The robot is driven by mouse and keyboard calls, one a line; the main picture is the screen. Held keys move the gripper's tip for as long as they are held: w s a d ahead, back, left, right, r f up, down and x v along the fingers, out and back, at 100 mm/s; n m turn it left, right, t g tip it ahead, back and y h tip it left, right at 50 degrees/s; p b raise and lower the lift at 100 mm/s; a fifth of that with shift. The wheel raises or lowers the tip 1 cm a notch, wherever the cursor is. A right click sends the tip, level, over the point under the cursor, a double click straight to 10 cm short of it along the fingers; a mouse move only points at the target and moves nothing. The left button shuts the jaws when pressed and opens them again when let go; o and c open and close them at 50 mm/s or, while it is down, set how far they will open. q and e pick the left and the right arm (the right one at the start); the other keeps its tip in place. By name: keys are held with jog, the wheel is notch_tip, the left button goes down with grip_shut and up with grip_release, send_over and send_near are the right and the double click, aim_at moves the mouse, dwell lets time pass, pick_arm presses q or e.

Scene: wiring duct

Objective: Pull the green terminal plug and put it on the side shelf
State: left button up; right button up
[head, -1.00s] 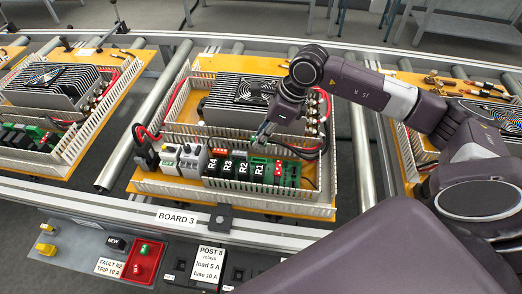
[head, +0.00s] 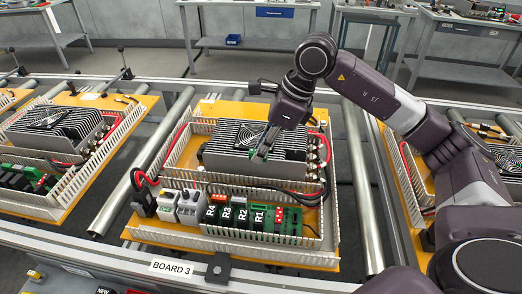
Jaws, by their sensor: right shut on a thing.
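The gripper is behind and above the row of relays R4 to R1 (head: 242,215). A green base (head: 289,218) with red parts remains at the right end of that row. I cannot identify the side shelf in this view. My left gripper is not in view.
Board 3 is an orange panel (head: 290,256) edged by pale slotted duct (head: 185,233), on a roller conveyor (head: 160,135). Similar boards stand left (head: 60,140) and right. Benches with lower shelves stand behind, one with a blue bin (head: 233,40).

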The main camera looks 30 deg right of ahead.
aim_at(253, 151)
jog(key=shift+r, duration=0.1)
jog(key=shift+r+p, duration=1.25)
jog(key=shift+r, duration=0.6)
